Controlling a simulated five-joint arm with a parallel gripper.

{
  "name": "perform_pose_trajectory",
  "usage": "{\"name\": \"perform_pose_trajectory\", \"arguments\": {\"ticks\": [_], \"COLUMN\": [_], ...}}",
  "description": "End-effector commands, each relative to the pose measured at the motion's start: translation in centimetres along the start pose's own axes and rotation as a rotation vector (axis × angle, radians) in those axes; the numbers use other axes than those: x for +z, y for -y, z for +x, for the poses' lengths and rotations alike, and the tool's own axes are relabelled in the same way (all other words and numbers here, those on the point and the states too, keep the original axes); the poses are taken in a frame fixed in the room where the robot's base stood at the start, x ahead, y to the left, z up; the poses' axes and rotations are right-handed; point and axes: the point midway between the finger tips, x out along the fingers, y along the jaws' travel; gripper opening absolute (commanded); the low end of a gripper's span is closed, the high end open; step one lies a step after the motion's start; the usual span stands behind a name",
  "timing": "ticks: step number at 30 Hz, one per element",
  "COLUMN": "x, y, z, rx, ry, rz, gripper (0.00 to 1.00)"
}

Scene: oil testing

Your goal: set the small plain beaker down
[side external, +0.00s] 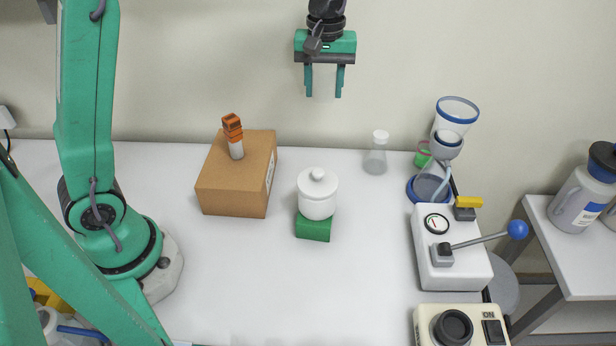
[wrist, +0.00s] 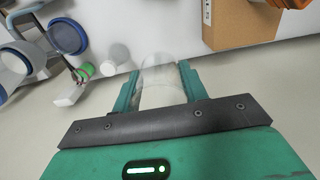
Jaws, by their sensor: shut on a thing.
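My gripper (side external: 323,94) is high above the back part of the white table, with its two green fingers pointing down. It is shut on the small plain beaker (side external: 324,80), a clear, faint shape between the fingers. In the wrist view the beaker (wrist: 161,84) shows as transparent glass with a finger on each side. The beaker is well clear of the table, and its lower edge is hard to make out against the pale wall.
A cardboard box (side external: 236,186) bears an orange-topped item (side external: 233,134). A white lidded jar (side external: 318,197) stands on a green block (side external: 313,228). A white-capped flask (side external: 376,160) stands near the back, left of a pump device (side external: 455,262). The front middle of the table is clear.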

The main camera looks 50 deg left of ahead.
Motion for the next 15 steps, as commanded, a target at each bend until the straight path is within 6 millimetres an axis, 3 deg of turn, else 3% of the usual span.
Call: {"name": "perform_pose_trajectory", "arguments": {"ticks": [2, 15], "x": [-1.2, -1.0], "y": [0.5, 0.5], "z": [0.1, 8.3], "rx": [0.000, -0.003], "ry": [0.000, 0.002], "rz": [-0.010, -0.007], "gripper": [0.21, 0.21]}}
